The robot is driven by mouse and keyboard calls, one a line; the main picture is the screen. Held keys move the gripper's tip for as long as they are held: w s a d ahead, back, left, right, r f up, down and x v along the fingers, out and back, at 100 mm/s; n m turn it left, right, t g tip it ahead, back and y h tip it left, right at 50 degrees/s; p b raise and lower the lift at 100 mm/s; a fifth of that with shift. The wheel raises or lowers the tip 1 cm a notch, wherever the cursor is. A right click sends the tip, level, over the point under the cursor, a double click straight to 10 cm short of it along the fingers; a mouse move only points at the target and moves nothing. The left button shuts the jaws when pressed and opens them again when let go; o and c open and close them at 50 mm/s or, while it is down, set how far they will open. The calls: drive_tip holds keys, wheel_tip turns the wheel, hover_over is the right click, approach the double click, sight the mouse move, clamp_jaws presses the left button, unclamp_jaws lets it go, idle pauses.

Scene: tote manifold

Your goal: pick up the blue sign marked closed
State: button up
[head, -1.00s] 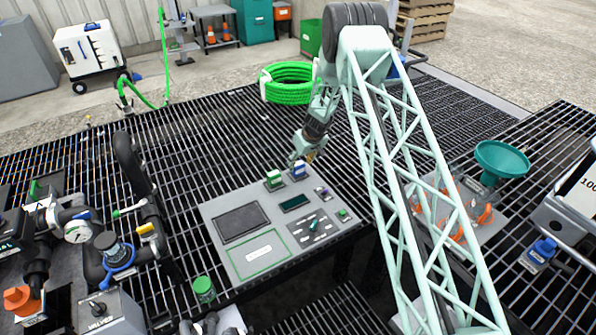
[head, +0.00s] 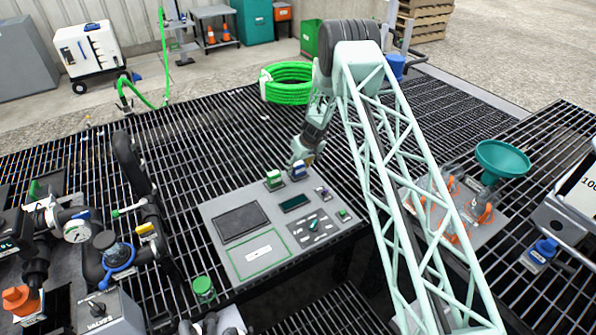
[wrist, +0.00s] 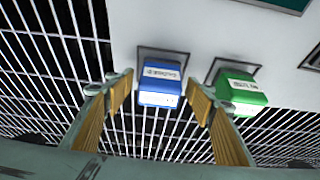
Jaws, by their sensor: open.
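The blue sign (head: 298,169) stands in a dark holder at the back edge of the grey panel, right of the green sign (head: 274,179). In the wrist view the blue sign (wrist: 160,84) carries a pale label that is upside down and too small to read surely. My gripper (head: 303,160) is just behind and above the blue sign. In the wrist view my gripper (wrist: 161,96) is open, with one tan-padded finger on each side of the blue sign and gaps between. The green sign (wrist: 241,92) is close beside the right finger.
The grey panel (head: 222,200) holds a dark screen, a small display and switches. Black grating (head: 390,120) surrounds it, with free room behind. A green hose coil (head: 287,92) lies at the back. Pipes and valves (head: 120,250) stand left; a teal funnel (head: 502,158) stands right.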

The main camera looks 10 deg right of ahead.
drive_tip(key=shift+w+f, duration=0.25)
drive_tip(key=shift+f, duration=0.4)
drive_tip(key=shift+c, duration=0.2)
drive_tip(key=c, duration=0.9)
drive_tip(key=shift+c, duration=0.2)
drive_tip(key=shift+r, duration=0.1)
